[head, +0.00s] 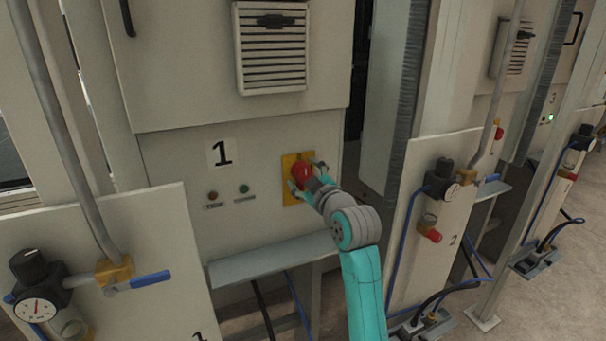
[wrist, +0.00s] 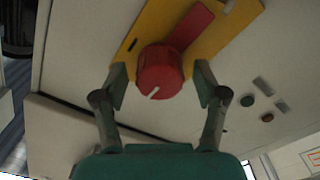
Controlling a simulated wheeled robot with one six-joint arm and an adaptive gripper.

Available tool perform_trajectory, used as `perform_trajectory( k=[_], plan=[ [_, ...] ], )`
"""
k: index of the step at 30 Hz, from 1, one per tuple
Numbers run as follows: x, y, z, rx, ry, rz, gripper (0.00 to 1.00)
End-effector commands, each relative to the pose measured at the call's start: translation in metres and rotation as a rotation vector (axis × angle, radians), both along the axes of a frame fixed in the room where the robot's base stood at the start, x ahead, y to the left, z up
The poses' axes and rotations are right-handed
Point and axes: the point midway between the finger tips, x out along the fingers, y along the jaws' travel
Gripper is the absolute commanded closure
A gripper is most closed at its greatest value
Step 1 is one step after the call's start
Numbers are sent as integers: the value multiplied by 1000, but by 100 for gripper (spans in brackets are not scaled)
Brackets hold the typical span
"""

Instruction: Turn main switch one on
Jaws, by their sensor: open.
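Main switch one is a red rotary knob (head: 301,172) on a yellow plate (head: 290,197), on the cabinet marked with a large 1 (head: 222,152). In the wrist view the red knob (wrist: 160,72) shows a white mark on its face, and the yellow plate (wrist: 150,28) lies behind it. My gripper (head: 306,178) is at the knob. In the wrist view my gripper (wrist: 162,85) is open, with one finger on each side of the knob. A gap shows beside the right finger; whether the left finger touches is hard to tell.
Two small indicator buttons (head: 228,192) sit left of the plate. A grey metal ledge (head: 270,259) runs below the switch. A panel with a gauge and blue-handled valve (head: 150,279) stands at front left, and a similar panel (head: 440,210) stands at right.

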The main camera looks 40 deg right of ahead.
Motion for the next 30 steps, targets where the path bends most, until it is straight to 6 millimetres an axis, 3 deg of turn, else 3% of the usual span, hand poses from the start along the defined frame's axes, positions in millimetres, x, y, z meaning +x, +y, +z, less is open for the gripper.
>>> perform_trajectory(
  k=[13,21,30],
  plan=[
    [11,-3,0,0,0,0,28],
    [11,-3,0,0,0,0,88],
    [11,-3,0,31,-9,0,88]
  ],
)
